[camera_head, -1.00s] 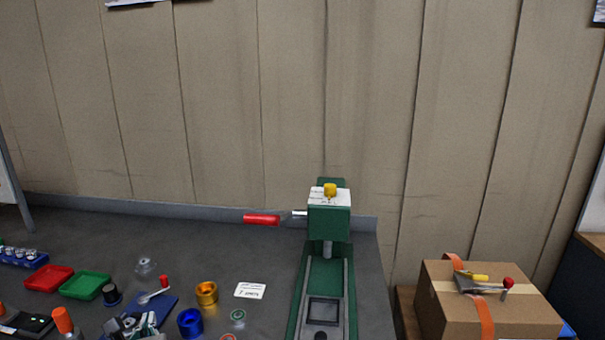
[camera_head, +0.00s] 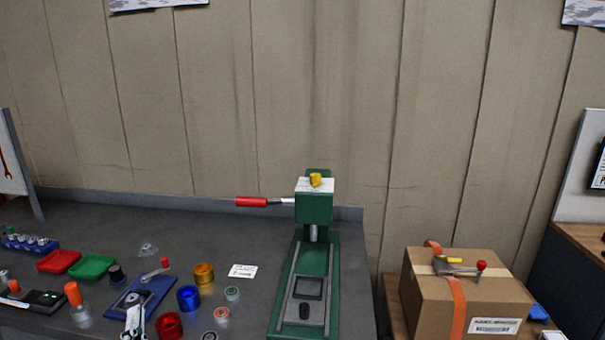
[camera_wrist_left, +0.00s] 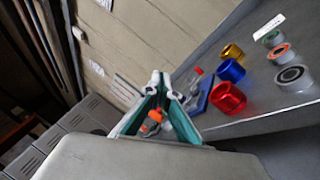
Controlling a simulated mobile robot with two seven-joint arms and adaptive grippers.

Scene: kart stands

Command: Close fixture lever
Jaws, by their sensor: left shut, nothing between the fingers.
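A small blue fixture plate (camera_head: 152,292) lies on the grey bench at the lower left in the head view. It carries a pale lever arm with a red knob (camera_head: 165,262), raised at an angle. My left gripper (camera_head: 136,309) is at the plate's near edge, and it partly hides that edge. Its fingers are shut and empty. In the left wrist view the finger tips (camera_wrist_left: 164,80) meet beside the blue plate (camera_wrist_left: 203,93). Whether they touch the plate cannot be told. My right gripper is not in view.
A green press (camera_head: 315,210) with a red-handled lever stands right of the fixture. Blue (camera_head: 188,298), gold (camera_head: 204,273) and red (camera_head: 169,325) rings stand close to the plate. An orange-capped bottle (camera_head: 78,305) is on its left. A cardboard box (camera_head: 465,298) stands at right.

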